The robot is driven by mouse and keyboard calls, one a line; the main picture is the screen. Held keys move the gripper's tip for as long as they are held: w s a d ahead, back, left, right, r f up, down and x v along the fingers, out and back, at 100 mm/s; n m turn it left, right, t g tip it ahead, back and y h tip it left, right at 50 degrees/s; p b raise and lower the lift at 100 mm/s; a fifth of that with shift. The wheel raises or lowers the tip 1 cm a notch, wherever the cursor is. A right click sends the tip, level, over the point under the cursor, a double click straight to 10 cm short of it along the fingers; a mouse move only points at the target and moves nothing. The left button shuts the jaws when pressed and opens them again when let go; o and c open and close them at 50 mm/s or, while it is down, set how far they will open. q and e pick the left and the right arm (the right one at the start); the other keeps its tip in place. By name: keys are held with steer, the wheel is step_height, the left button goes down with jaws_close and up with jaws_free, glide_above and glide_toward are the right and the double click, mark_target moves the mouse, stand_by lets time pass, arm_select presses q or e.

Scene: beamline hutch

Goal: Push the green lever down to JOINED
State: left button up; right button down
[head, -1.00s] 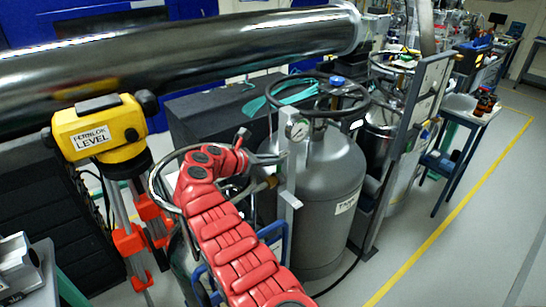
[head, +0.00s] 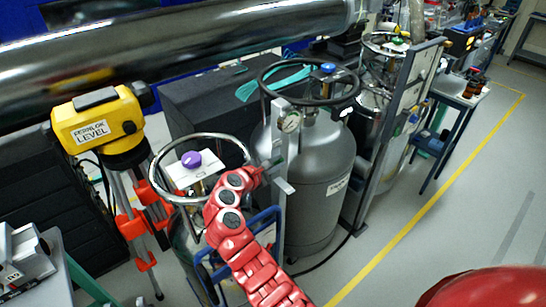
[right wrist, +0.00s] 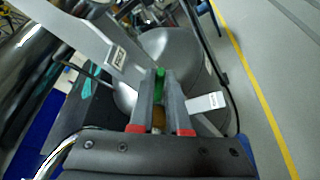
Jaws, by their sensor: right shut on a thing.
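The green lever (right wrist: 160,76) shows as a small green piece between my right fingertips in the right wrist view. My right gripper (right wrist: 161,82) is shut on it, and a brass part (right wrist: 158,117) sits between the fingers lower down. In the head view my right gripper (head: 274,164) is at the grey upright post (head: 283,148), below its round gauge (head: 290,123). The lever is hidden there by the gripper and the post. Pale label plates (right wrist: 116,57) (right wrist: 206,102) flank the fingers; I cannot read them. My left gripper is not in view.
A grey tank (head: 322,205) with a black ring stands behind the post. A chrome ring (head: 200,138) and purple knob (head: 191,159) lie left of my gripper. A yellow level (head: 98,124) stands on a tripod at left. A steel pipe (head: 180,62) crosses above.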

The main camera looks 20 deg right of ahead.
steer(key=shift+s+d+f+m+t+h+b, duration=0.2)
steer(key=shift+s+f+m+t+b, duration=0.55)
steer(key=shift+b, duration=1.35)
steer(key=shift+s+d+f+m+t+h+b, duration=0.1)
steer(key=shift+s+d+f+m+t+b, duration=0.15)
steer(key=shift+f+m+b, duration=1.35)
steer(key=shift+s+d+f+m+t+h+b, duration=0.15)
steer(key=shift+s+m+t+b, duration=0.4)
steer(key=shift+b, duration=2.05)
steer(key=shift+w, duration=0.15)
steer(key=c, duration=0.9)
jaws_free()
steer(key=b+v, duration=0.2)
steer(key=v, duration=1.5)
steer(key=shift+a+r, duration=0.15)
